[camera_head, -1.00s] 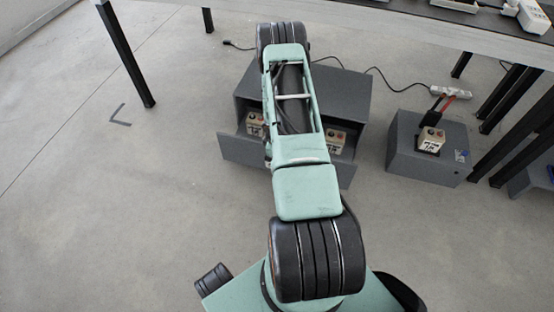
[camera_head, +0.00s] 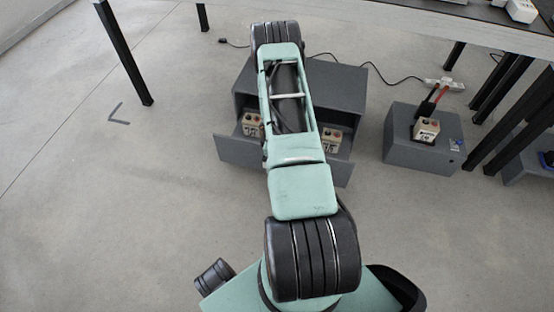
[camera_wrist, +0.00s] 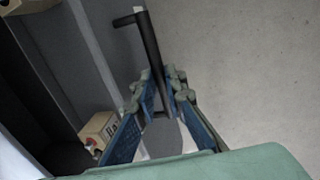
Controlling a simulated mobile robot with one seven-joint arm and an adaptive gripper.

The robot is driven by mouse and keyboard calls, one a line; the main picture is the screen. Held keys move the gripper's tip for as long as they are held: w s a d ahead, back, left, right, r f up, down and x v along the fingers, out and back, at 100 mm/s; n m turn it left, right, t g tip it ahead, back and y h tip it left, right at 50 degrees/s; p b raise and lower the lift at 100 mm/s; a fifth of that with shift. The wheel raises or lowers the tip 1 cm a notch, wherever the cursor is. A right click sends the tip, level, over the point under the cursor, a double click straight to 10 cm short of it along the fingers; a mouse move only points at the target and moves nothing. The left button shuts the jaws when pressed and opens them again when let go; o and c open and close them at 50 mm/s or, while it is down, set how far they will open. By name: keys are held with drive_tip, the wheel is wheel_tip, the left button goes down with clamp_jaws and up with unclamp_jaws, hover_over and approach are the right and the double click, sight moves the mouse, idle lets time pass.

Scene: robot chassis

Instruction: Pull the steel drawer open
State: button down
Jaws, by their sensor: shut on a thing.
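The grey steel drawer (camera_head: 228,151) stands partly out of a dark grey cabinet (camera_head: 349,92) under the table, with small beige boxes (camera_head: 331,140) inside. My arm crosses in front of its middle, hiding my gripper and the handle in the head view. In the wrist view, my gripper (camera_wrist: 160,80) has its blue-padded fingers shut on the dark bar handle (camera_wrist: 149,45). The drawer front (camera_wrist: 88,42) lies just left of the fingers, and the open drawer inside shows at the far left with a beige box (camera_wrist: 98,131).
A grey block (camera_head: 400,147) with a beige device (camera_head: 426,130) on it stands right of the cabinet. Black table legs (camera_head: 125,55) stand at left and right. Cables and a white power strip (camera_head: 445,85) lie behind. The concrete floor in front and left is clear.

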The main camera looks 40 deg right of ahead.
drive_tip(key=c, duration=2.2)
unclamp_jaws()
drive_tip(key=shift+c, duration=0.2)
drive_tip(key=shift+r, duration=0.15)
wheel_tip(320, 180, up, 12)
drive_tip(key=s+a, duration=0.1)
drive_tip(key=a, duration=0.1)
drive_tip(key=shift+s+f, duration=0.2)
drive_tip(key=shift+f, duration=0.05)
